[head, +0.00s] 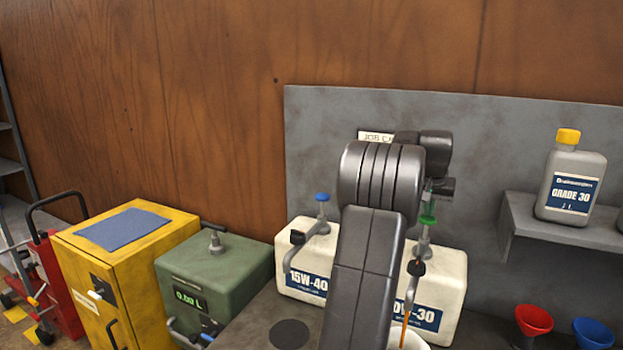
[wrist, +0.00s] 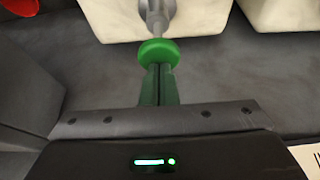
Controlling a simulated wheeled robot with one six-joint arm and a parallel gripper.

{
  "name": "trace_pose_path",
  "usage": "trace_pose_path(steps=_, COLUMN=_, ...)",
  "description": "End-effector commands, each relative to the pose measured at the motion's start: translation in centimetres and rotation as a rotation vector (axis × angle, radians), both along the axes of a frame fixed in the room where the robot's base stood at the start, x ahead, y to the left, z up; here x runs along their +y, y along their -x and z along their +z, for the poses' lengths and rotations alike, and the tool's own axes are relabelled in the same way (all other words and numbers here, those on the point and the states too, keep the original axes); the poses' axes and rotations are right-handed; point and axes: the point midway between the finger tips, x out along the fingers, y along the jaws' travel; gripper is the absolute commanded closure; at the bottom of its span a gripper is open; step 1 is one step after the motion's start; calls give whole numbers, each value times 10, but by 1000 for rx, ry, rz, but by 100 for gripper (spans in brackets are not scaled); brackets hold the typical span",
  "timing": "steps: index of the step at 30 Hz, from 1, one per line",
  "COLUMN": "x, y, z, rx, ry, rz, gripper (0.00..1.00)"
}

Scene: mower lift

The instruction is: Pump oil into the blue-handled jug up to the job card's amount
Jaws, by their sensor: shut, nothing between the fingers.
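The green tap knob (head: 427,220) stands on the right cream tank (head: 440,300), whose label ends in "0W-30". It also shows in the wrist view (wrist: 159,52). My gripper (wrist: 159,72) is shut and empty, its fingertips at the knob; I cannot tell whether they touch. In the head view my arm hides most of the gripper. A thin amber stream (head: 406,318) runs below that tank's spout into a pale vessel (head: 410,341) at the bottom edge. No blue handle shows, so I cannot confirm it is the jug. The job card (head: 374,135) is mostly hidden behind my arm.
The left cream tank (head: 305,284), labelled 15W-40, has a blue knob (head: 322,197). A green unit (head: 215,264) has a display that seems to read 0.00 L. A grey bottle (head: 571,185) stands on the shelf. Red (head: 534,319) and blue (head: 592,333) funnels are at lower right.

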Motion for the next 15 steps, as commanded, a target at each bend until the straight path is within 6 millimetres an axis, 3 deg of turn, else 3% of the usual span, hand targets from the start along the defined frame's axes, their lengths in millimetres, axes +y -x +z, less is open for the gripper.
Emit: trace_pose_path(steps=15, x=0, y=0, z=-20, rx=1, ry=0, rz=0, gripper=100)
